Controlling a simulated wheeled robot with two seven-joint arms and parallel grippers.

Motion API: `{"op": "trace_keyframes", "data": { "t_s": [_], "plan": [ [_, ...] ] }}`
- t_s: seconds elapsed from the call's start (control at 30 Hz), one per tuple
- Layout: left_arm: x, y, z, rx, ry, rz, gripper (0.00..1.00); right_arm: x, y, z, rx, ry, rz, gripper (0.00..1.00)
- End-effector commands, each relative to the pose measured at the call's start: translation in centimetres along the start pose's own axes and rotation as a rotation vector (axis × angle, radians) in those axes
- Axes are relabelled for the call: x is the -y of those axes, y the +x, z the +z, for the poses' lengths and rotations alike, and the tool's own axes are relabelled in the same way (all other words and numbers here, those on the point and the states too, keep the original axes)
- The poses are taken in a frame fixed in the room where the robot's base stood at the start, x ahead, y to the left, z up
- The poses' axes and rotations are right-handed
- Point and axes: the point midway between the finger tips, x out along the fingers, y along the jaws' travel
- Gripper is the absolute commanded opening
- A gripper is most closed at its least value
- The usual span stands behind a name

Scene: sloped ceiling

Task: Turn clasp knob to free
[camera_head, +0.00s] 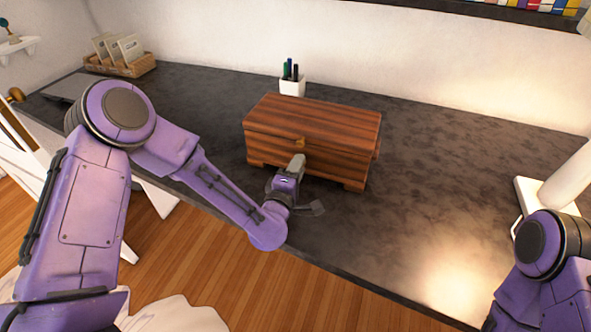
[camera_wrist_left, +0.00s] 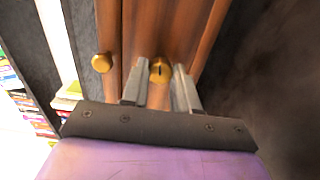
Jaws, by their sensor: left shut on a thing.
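A striped brown wooden box (camera_head: 312,122) stands closed on the dark worktop, with a small brass clasp (camera_head: 300,142) on its front. In the left wrist view, a round brass knob with a dark slot (camera_wrist_left: 160,70) sits on the box's wood (camera_wrist_left: 188,35). My left gripper (camera_head: 299,160) is at the box front, just below the clasp. In the left wrist view its two grey fingers (camera_wrist_left: 160,88) are on either side of the slotted knob, shut on it. A second brass knob (camera_wrist_left: 102,63) shows left of the fingers. My right gripper is out of view.
A white pen cup (camera_head: 292,86) stands behind the box. A wooden file holder (camera_head: 120,66) is at the back left. A white cylindrical object (camera_head: 566,182) stands at the right. The worktop (camera_head: 440,180) between it and the box is clear.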

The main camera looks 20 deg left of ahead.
Motion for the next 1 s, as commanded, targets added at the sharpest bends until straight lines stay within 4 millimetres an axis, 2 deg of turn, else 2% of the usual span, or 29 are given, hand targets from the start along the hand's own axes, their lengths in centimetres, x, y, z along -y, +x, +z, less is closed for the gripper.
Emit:
{"op": "trace_keyframes", "data": {
  "t_s": [0.4,0.97,1.0],
  "plan": [
    [0.12,-0.08,0.21,0.007,0.180,-0.001,0.00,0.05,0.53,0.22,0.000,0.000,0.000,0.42],
    [0.15,-0.10,0.18,0.007,0.205,-0.003,0.00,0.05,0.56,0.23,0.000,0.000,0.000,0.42],
    [0.15,-0.10,0.18,0.006,0.205,-0.003,0.42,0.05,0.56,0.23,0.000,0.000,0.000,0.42]
  ]
}}
